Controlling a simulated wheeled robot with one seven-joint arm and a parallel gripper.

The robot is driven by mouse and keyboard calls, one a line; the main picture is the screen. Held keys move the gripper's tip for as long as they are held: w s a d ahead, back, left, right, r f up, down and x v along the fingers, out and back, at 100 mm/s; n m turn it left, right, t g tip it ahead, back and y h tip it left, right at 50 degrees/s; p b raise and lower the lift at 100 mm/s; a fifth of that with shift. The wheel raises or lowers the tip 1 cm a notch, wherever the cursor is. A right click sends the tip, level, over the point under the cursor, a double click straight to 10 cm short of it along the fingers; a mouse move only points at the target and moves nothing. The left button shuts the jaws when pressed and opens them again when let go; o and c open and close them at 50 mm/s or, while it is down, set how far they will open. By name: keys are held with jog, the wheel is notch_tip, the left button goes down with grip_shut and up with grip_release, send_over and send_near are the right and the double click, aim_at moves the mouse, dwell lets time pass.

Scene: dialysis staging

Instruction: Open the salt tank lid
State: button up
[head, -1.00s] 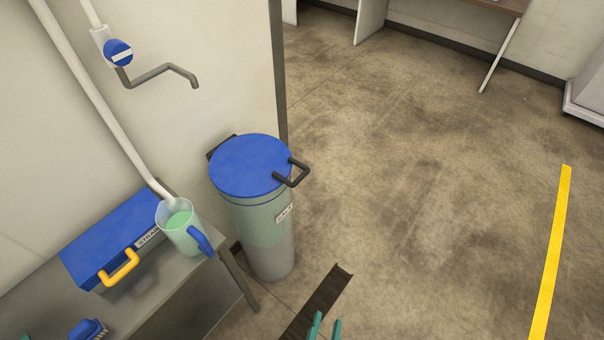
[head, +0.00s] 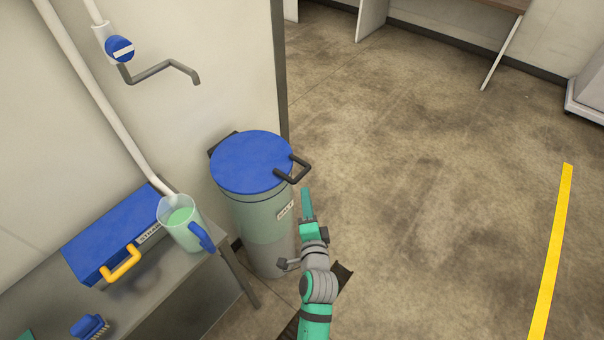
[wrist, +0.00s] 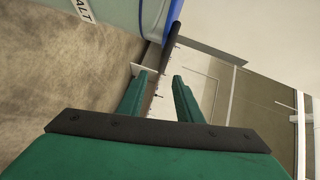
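The salt tank (head: 262,238) is a grey-green cylinder standing on the floor beside the bench. Its round blue lid (head: 250,160) lies flat and shut on top, with a black loop handle (head: 300,173) sticking out at the right. My gripper (head: 307,195) is just below and right of the handle, apart from it. In the wrist view, my gripper (wrist: 158,85) has its two green fingers spread with nothing between them. The dark handle (wrist: 172,42) shows ahead of the fingertips, near the blue lid edge (wrist: 174,10). The tank's label (wrist: 83,10) shows at top left.
A grey bench (head: 170,290) at left bears a blue case (head: 105,235) with a yellow handle, a jug (head: 183,222) of green liquid and a blue brush (head: 90,326). A wall (head: 200,40) stands behind the tank. The floor (head: 430,200) at right is clear.

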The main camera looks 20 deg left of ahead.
aim_at(302, 172)
jog(key=x, duration=1.1)
jog(key=shift+w+a+r, duration=0.15)
jog(key=shift+a+r, duration=0.1)
jog(key=shift+a, duration=0.05)
grip_shut()
